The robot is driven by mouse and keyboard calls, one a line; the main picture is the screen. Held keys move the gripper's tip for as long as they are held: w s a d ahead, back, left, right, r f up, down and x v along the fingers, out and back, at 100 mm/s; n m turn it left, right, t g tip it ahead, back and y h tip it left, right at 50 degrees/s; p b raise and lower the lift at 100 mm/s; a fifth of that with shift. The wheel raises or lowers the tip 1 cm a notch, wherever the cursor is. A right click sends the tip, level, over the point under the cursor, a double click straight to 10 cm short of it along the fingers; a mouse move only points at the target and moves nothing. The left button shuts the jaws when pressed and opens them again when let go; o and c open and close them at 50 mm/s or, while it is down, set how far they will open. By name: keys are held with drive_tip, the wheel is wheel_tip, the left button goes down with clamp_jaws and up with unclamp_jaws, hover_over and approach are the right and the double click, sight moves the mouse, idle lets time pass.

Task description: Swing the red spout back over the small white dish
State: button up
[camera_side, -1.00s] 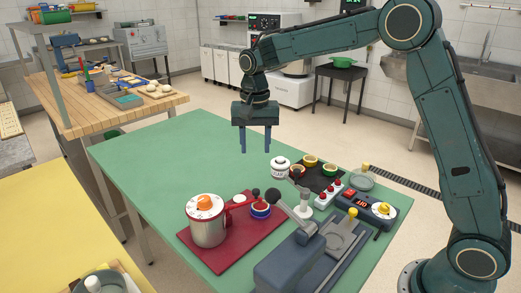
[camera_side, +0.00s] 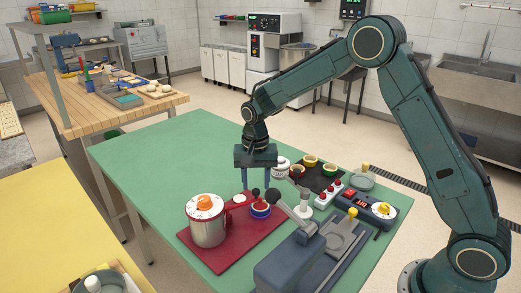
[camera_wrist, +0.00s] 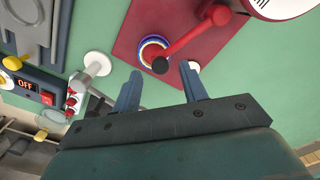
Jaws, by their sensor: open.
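The spout's end lies over a blue, white and red ringed bowl (camera_wrist: 150,44). The small white dish (camera_side: 239,198) is on the red mat beside the bowl; in the wrist view it shows partly behind a finger (camera_wrist: 195,66). My gripper (camera_side: 256,188) is open and points down, low above the mat.
A white plunger-like stand (camera_side: 304,201) and a grey lever press (camera_side: 296,258) stand to the right of the red mat (camera_side: 232,247). Behind are a white canister (camera_side: 280,168), a dark tray of cups (camera_side: 325,183) and a control box (camera_side: 366,206). The green table's left side is clear.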

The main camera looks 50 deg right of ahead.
drive_tip(key=shift+f, duration=1)
drive_tip(key=shift+c, duration=0.2)
clamp_jaws()
drive_tip(key=shift+w, duration=0.1)
drive_tip(key=shift+w+a+n, duration=0.15)
drive_tip(key=shift+w+n, duration=1.7)
drive_tip(key=shift+n, duration=0.5)
drive_tip(key=shift+w+a+n, duration=0.1)
drive_tip(key=shift+w+n, duration=1.75)
drive_tip(key=shift+n, duration=0.5)
